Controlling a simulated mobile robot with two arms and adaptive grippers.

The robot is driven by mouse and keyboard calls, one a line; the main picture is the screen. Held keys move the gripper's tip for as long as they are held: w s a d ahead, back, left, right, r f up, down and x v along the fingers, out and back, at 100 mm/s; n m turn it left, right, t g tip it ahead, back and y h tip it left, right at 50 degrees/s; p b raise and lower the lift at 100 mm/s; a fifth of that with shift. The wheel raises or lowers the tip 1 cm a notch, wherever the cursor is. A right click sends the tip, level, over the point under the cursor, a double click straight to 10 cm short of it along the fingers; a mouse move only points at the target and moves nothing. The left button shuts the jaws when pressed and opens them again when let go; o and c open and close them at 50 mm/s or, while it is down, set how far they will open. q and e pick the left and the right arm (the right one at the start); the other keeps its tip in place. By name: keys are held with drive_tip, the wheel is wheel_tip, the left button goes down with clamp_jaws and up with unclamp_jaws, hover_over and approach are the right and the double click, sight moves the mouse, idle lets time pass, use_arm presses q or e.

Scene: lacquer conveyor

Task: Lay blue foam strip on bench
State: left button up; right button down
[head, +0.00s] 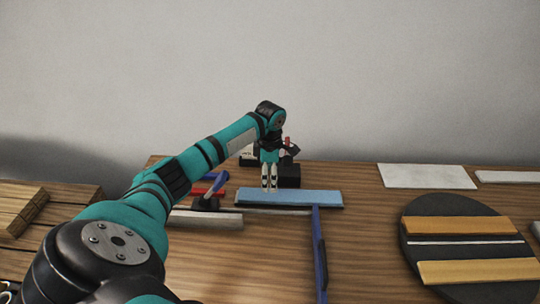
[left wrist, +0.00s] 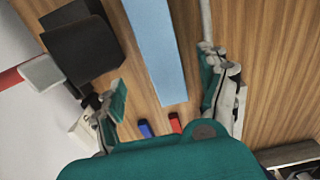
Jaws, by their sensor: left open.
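The light blue foam strip (head: 290,196) lies flat at the middle of the wooden bench (head: 368,250), with a dark band along its front edge. My left gripper (head: 268,188) points down at the strip's left part, by its far edge. In the left wrist view the strip (left wrist: 155,45) runs between the directions of the two spread fingers of my left gripper (left wrist: 165,90). The fingers are open and nothing shows held between them. I cannot tell how high the fingertips are above the strip. My right gripper is not in view.
A dark round disc (head: 415,210) with yellow strips lies at right. A white sheet (head: 427,176) lies behind it. A blue-handled tool (head: 319,255) lies just before the strip. A dark block (head: 289,174) stands behind it. Wooden pieces (head: 30,210) lie at far left.

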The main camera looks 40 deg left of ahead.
use_arm(q)
drive_tip(key=shift+r, duration=2.3)
